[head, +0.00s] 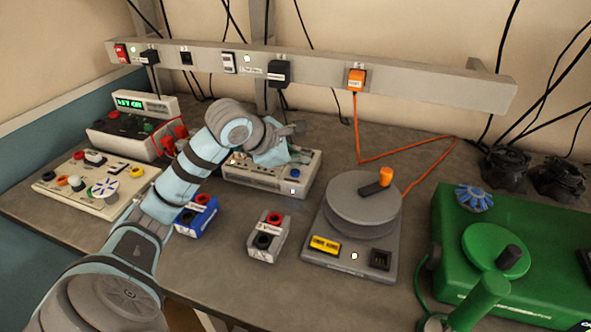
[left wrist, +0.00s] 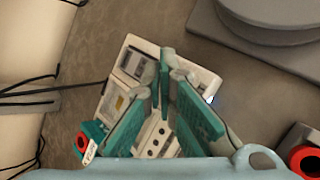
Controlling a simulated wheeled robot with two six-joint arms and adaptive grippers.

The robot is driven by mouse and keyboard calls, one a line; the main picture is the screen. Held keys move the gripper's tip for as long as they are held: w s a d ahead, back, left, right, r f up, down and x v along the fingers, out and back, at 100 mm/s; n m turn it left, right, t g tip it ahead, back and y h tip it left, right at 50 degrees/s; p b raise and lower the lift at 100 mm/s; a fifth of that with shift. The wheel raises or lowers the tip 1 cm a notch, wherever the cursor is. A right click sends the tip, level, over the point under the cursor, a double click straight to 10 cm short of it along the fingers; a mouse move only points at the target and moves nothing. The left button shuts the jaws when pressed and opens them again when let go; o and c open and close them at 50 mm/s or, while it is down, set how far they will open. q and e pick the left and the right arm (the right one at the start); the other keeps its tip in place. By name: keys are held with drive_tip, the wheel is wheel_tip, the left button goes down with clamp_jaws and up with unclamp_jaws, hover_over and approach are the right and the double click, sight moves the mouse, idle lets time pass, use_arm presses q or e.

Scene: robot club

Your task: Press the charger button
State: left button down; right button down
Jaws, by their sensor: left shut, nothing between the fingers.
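The charger (head: 262,181) is a pale grey box in the middle of the desk, with a blue round button (head: 295,173) at its right end. My left gripper (head: 303,142) is shut and empty above the back right part of the charger, close to the button. In the left wrist view my left gripper (left wrist: 171,62) has its fingertips together over the charger (left wrist: 201,83) and covers part of its top. I cannot make out the button there, and I cannot tell whether the fingers touch the charger. My right gripper is not in view.
A round grey turntable device (head: 350,218) stands right of the charger, with a green crank machine (head: 450,222) beyond. A grey terminal box (head: 281,240) and a blue one (head: 204,221) sit in front. A socket rail (head: 420,84) runs along the wall.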

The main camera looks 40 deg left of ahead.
sight(297, 173)
use_arm(q)
wheel_tip(297, 173, up, 5)
drive_tip(key=p, duration=0.4)
idle(0.6)
